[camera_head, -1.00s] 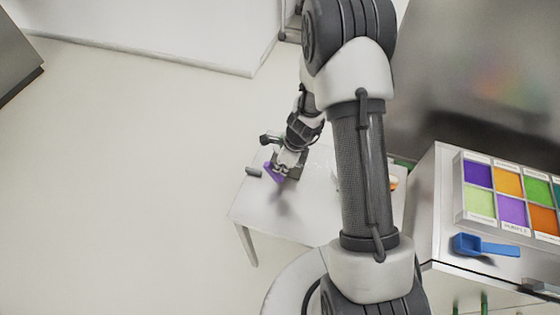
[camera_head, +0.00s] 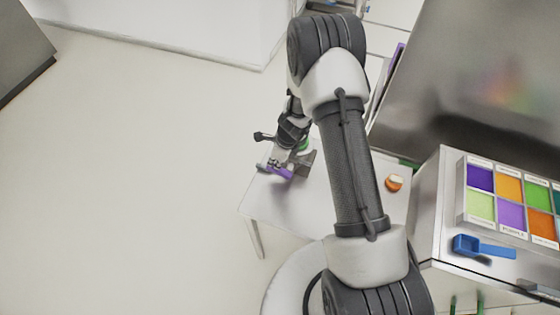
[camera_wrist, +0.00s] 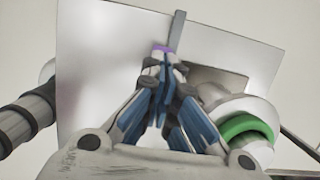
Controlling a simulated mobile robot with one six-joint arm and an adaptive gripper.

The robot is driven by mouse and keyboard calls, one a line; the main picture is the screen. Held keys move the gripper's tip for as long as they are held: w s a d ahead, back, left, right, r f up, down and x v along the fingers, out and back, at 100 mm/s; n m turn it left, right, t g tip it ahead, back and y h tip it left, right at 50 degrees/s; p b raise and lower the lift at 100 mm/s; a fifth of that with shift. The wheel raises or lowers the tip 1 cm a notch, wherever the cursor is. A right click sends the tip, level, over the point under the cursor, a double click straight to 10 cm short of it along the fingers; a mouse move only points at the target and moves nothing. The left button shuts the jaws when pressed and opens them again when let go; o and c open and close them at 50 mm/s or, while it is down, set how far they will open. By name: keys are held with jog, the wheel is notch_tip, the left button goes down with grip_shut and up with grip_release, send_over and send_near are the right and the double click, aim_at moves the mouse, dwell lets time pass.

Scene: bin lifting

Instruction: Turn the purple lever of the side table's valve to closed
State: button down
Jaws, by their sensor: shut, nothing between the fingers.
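The purple lever (camera_head: 281,171) is on the left part of the white side table (camera_head: 264,205). Only a small purple end (camera_wrist: 163,48) shows in the wrist view, just beyond the fingertips. My gripper (camera_head: 284,164) is low over the table, right at the lever. In the wrist view my gripper (camera_wrist: 160,64) is shut, its blue-sided fingers together with nothing between them. I cannot tell whether the tips touch the lever. The valve body is mostly hidden behind my gripper and wrist.
A round orange and white object (camera_head: 394,183) lies on the table's right side. The floor at left is clear.

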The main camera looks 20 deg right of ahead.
jog(key=shift+w+a+f, duration=0.3)
jog(key=shift+a+f, duration=0.15)
jog(key=shift+f, duration=0.05)
jog(key=shift+w+a+f, duration=0.1)
jog(key=shift+f, duration=0.05)
dwell(0.3)
